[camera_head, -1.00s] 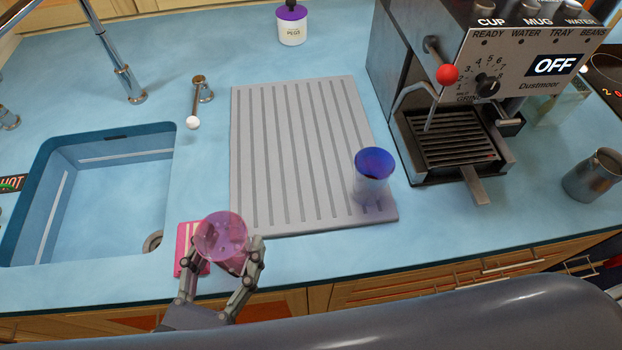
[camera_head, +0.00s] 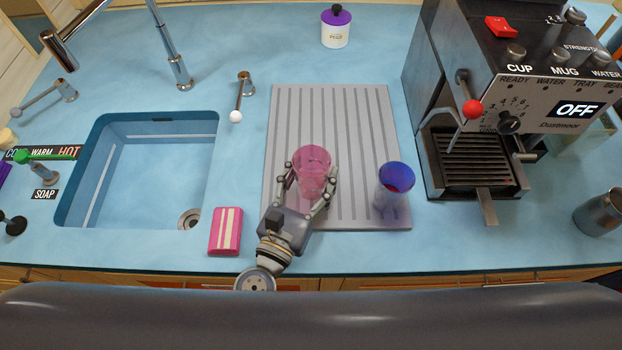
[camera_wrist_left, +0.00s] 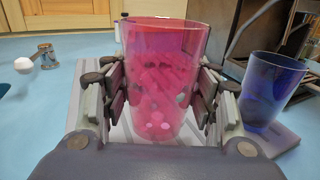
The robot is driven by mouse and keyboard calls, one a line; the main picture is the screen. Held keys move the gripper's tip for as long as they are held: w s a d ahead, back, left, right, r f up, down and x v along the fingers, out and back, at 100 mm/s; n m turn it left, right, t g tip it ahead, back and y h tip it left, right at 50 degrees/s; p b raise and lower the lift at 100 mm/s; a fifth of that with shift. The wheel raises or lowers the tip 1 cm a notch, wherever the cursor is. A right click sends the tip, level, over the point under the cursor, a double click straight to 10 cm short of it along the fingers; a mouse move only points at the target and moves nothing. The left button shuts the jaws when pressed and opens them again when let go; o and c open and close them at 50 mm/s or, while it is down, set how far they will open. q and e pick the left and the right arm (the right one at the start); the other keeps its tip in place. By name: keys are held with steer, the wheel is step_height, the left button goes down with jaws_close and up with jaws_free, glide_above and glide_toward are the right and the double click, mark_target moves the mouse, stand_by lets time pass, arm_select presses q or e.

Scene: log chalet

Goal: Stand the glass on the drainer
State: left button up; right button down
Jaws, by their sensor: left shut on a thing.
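The pink see-through glass (camera_head: 312,170) is upright over the grey ribbed drainer (camera_head: 345,115). My left gripper (camera_head: 311,190) is shut on it, with a finger on each side. In the left wrist view the pink glass (camera_wrist_left: 163,85) fills the middle between the finger pads. I cannot tell whether its base touches the drainer. A blue glass (camera_head: 395,188) stands on the drainer's front right part, to the right of the pink one. It also shows in the left wrist view (camera_wrist_left: 270,92). My right gripper is not in view.
A sink (camera_head: 140,170) lies to the left, with a pink striped sponge (camera_head: 225,231) at its front right. A coffee machine (camera_head: 470,130) stands right of the drainer. A purple-lidded jar (camera_head: 336,28) is at the back. The drainer's back half is clear.

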mark_target(306, 196)
arm_select(q)
step_height(306, 196, down, 3)
steer(key=shift+f+b, duration=0.2)
steer(key=shift+b, duration=0.65)
steer(key=shift+a, duration=0.1)
steer(key=o, duration=1.2)
steer(key=shift+f, duration=0.1)
steer(key=shift+r, duration=0.2)
steer(key=b+v, duration=0.1)
steer(key=v, duration=0.2)
steer(key=b+v, duration=0.2)
steer(key=v, duration=0.2)
steer(key=b+v, duration=0.1)
steer(key=v, duration=0.2)
steer(key=shift+s+f+b, duration=0.3)
steer(key=shift+s, duration=0.1)
steer(key=shift+s+a+r, duration=0.25)
steer(key=shift+s+a, duration=0.1)
steer(key=shift+s, duration=0.25)
